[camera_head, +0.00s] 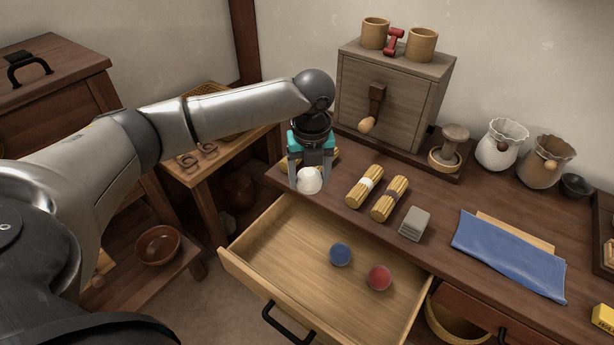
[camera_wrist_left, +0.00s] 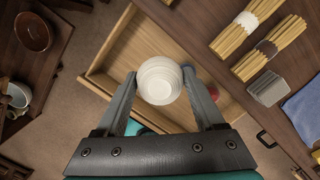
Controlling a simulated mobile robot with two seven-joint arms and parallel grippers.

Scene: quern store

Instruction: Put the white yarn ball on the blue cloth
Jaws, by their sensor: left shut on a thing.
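The white yarn ball (camera_head: 309,181) is held between the fingers of my left gripper (camera_head: 311,180), near the left front edge of the desk and the back corner of the open drawer. The ball also shows in the left wrist view (camera_wrist_left: 160,82), between the fingertips of my left gripper (camera_wrist_left: 162,92). The blue cloth (camera_head: 508,252) lies at the right of the desk, partly over a light wooden board, with nothing on top of it. A corner of the cloth (camera_wrist_left: 303,108) shows at the right of the wrist view. My right gripper is not in view.
The open drawer (camera_head: 259,256) holds a blue ball (camera_head: 340,254) and a red ball (camera_head: 379,277). Two straw bundles (camera_head: 364,187) and a grey block (camera_head: 414,224) lie between the ball and the cloth. A wooden mill box (camera_head: 388,95) stands behind.

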